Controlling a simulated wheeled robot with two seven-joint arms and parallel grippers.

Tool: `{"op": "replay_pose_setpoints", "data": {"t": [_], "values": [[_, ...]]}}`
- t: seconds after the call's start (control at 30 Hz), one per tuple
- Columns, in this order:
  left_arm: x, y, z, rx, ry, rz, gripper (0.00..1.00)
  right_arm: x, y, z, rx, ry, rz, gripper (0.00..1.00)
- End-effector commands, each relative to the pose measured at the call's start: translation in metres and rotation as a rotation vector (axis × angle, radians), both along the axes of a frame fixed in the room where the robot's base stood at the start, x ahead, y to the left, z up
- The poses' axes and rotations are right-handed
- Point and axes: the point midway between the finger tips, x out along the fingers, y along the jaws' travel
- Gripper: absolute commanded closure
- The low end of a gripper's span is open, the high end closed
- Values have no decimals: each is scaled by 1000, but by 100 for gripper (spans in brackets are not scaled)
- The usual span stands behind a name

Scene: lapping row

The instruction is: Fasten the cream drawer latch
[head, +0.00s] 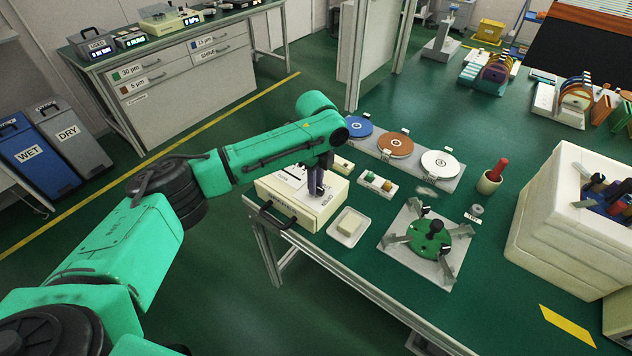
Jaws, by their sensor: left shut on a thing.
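The cream drawer unit (318,217) sits at the near left corner of the green-topped table, with a dark handle (277,214) on its front. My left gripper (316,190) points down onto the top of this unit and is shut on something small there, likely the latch. The fingers and their shadow hide the latch itself, so I cannot tell its position. The drawer front looks flush with the body. My right gripper does not show.
A white dish with a cream block (349,226) stands just right of the drawer unit. A cream crate (565,235) takes the right side.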

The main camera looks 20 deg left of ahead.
Motion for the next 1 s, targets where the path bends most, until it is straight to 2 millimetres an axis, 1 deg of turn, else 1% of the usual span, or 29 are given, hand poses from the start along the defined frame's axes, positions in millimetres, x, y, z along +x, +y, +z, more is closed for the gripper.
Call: {"op": "replay_pose_setpoints", "data": {"t": [0.17, 0.37, 0.7, 1.0], "values": [[-1, -1, 3, -2, 3, 43, 100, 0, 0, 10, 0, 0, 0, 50], [-1, -1, 5, -3, 4, 153, 100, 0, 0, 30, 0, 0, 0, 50], [-1, -1, 6, -2, 6, 456, 100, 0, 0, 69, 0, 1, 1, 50], [-1, -2, 4, -2, 5, 741, 100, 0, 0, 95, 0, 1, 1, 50]]}}
